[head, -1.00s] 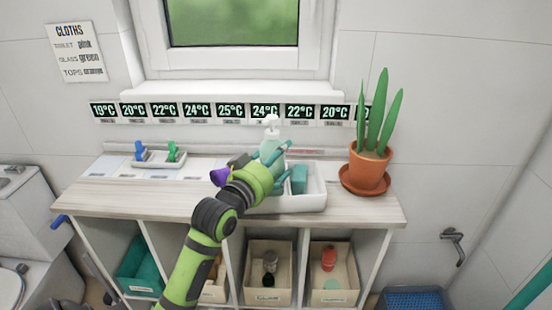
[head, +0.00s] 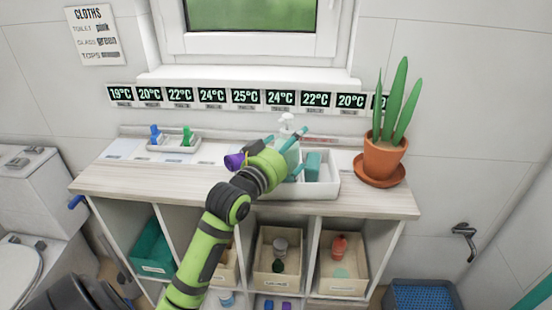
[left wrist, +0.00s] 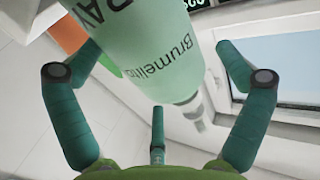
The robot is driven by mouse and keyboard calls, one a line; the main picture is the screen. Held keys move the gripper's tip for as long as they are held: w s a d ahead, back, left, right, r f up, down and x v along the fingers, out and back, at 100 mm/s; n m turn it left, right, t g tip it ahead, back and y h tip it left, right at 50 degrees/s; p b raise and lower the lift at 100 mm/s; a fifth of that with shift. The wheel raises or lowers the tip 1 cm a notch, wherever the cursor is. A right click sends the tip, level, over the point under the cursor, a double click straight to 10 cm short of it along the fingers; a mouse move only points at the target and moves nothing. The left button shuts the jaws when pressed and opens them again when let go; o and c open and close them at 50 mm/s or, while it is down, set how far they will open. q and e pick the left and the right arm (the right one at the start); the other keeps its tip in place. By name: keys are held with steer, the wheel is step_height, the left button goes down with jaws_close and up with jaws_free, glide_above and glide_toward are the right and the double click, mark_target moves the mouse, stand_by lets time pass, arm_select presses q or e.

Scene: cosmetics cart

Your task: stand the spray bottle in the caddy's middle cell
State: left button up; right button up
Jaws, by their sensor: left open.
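The spray bottle (head: 292,154) is pale green with a white pump top (head: 286,124). It appears upright at the white caddy (head: 326,188) on the counter. My arm and gripper hide its base, so I cannot tell which cell it is over or whether it rests on the floor. My left gripper (head: 298,152) is around the bottle with its teal fingers spread. In the left wrist view the bottle (left wrist: 155,50) lies between the open fingers (left wrist: 158,85), with clear gaps at both sides. My right gripper is not in view.
A teal block (head: 313,164) stands in the caddy's right part. A potted plant (head: 383,156) stands close to the right. A small tray (head: 172,146) with blue and green items lies at the left. Wall displays (head: 246,98) hang behind. Bins fill the shelves below.

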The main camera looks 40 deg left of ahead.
arm_select(q)
steer(key=s+p, duration=0.3)
steer(key=s, duration=0.9)
steer(key=shift+d+r, duration=0.15)
steer(key=shift+d, duration=0.25)
